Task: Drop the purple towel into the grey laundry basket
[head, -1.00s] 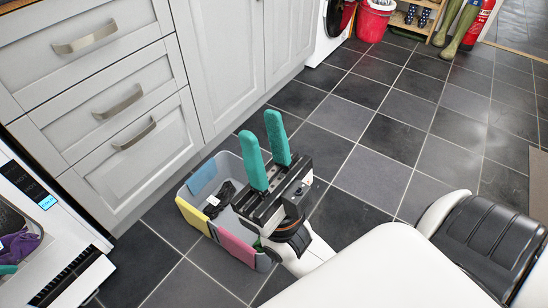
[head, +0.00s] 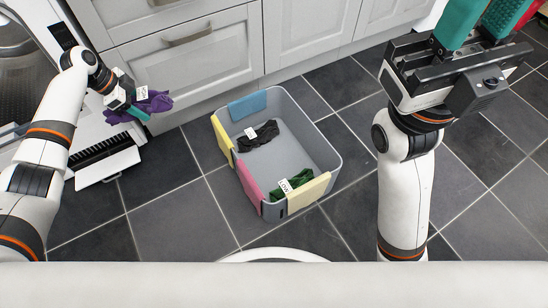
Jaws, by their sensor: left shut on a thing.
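The purple towel (head: 157,104) is bunched up, with a small white label, in the left of the head view. My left gripper (head: 136,109) is shut on it and holds it in front of the grey drawers, left of the basket and apart from it. The grey laundry basket (head: 334,147) stands on the floor near the middle, open at the top. It holds a black cloth (head: 260,137) and a green cloth (head: 290,186), each with a white tag. My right gripper (head: 484,22) is empty, its teal fingers apart, right of the basket; its fingertips are cut off by the frame.
Blue, yellow and pink panels line the basket's rim. A white appliance (head: 27,60) with an open round door stands at the left, with a pulled-out black-slatted part (head: 103,153) low in front. Grey cupboards (head: 235,50) run along the back. Dark floor tiles around the basket are clear.

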